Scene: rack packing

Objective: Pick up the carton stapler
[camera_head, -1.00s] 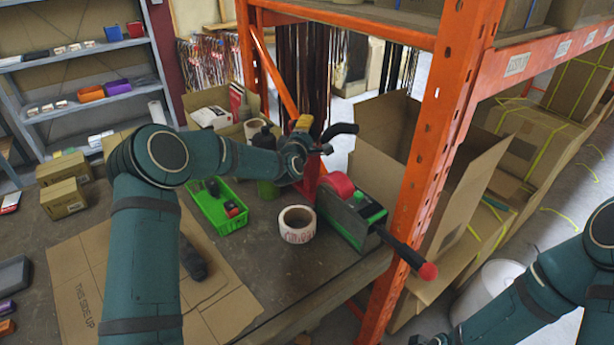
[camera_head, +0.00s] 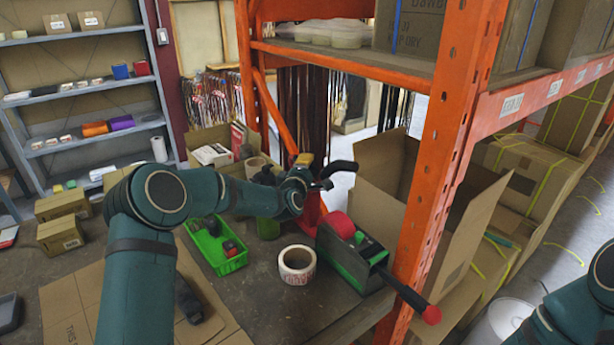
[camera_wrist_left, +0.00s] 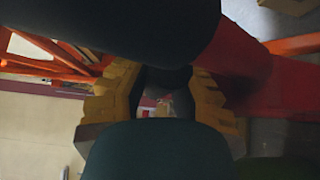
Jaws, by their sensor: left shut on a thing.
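The carton stapler has a red body (camera_head: 313,210) and a black curved handle (camera_head: 343,168). It stands near the far edge of the bench, behind the tape dispenser, in the head view. My left gripper (camera_head: 307,176) is at its upper part, shut on it. In the left wrist view, the yellow ridged fingers (camera_wrist_left: 165,88) lie on both sides of a dark part of the stapler, with its red body (camera_wrist_left: 238,65) to the right. My arm and gripper hide much of the stapler, and I cannot tell whether its base touches the bench. My right gripper is out of view.
A tape dispenser (camera_head: 350,262) with a red roll stands just in front of the stapler. A white tape roll (camera_head: 297,266) and a green tray (camera_head: 232,264) are nearby. An orange rack post (camera_head: 432,170) and an open carton (camera_head: 385,205) are on the right.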

